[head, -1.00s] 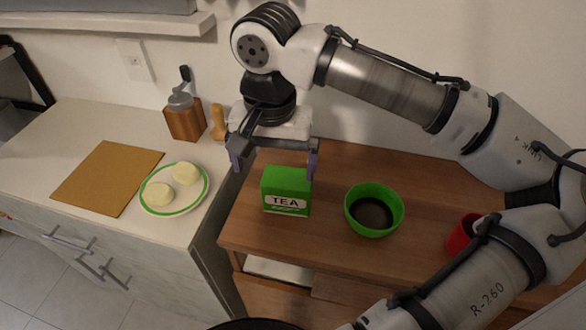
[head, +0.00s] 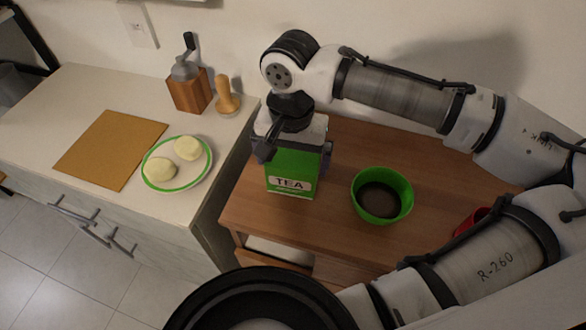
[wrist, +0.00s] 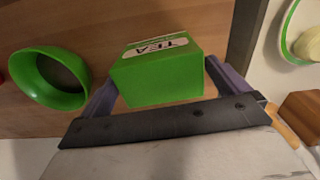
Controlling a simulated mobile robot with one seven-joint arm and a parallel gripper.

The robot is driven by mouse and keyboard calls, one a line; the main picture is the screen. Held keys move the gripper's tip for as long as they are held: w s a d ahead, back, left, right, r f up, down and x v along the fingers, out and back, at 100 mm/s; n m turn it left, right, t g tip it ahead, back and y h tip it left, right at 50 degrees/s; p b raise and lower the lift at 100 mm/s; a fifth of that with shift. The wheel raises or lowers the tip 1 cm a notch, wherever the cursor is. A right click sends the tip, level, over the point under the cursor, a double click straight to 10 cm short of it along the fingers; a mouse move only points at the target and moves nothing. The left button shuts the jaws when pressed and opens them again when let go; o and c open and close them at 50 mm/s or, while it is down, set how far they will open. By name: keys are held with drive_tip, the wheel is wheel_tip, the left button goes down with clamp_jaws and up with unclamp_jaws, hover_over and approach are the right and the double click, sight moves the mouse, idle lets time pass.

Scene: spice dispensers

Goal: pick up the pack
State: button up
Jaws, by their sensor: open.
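The pack is a green box labelled TEA (head: 291,178), upright on the wooden cabinet top in the head view. In the wrist view the pack (wrist: 158,80) shows its plain green top and part of its label. My gripper (head: 293,155) is open, low over the pack from above. In the wrist view its two purple-grey fingers (wrist: 163,88) stand on either side of the pack, with a small gap seen at the right finger. Whether the left finger touches the pack I cannot tell.
A green bowl (head: 382,196) with dark contents stands close right of the pack, and a red cup (head: 470,222) further right. On the white counter at left are a plate (head: 207,165) with two pale round pieces, a brown board (head: 108,150), a grinder (head: 188,88) and a wooden pestle-like item (head: 227,97).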

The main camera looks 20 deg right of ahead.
wheel_tip(320, 180, down, 5)
drive_tip(key=shift+w+d+p, duration=0.15)
drive_tip(key=shift+p, duration=0.2)
drive_tip(key=c, duration=0.9)
drive_tip(key=shift+o, duration=0.2)
drive_tip(key=shift+r, duration=0.15)
wheel_tip(320, 180, up, 20)
drive_tip(key=b, duration=0.1)
